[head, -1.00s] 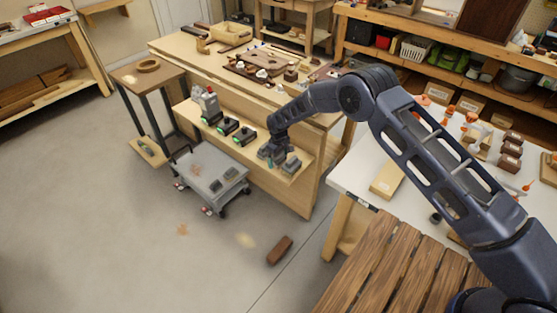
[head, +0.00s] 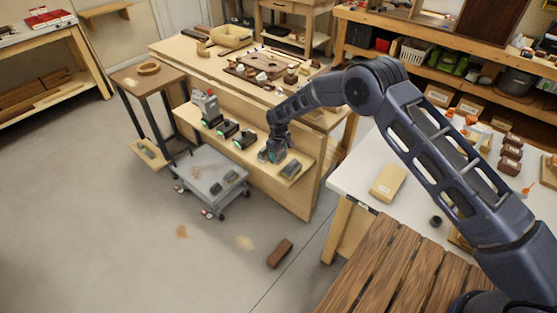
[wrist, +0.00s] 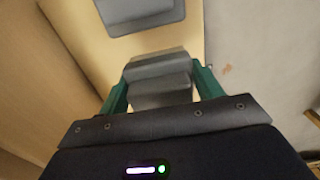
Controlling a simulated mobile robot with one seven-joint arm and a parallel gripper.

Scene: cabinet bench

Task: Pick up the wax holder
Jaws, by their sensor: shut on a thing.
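A grey stepped block (wrist: 160,80), which looks like the wax holder, sits between the green fingers of my gripper (wrist: 162,88) in the wrist view. The fingers are shut on its two sides. In the head view my gripper (head: 271,155) is low over the right part of the wooden bench's lower shelf (head: 255,160). The block is mostly hidden by the gripper there. I cannot tell whether it is clear of the shelf.
Another grey item (head: 291,169) lies right of my gripper; a grey item (wrist: 140,14) also shows ahead in the wrist view. Green-and-black tools (head: 245,139) stand to the left. A grey cart (head: 212,183) is below, and a brown block (head: 280,253) lies on the floor.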

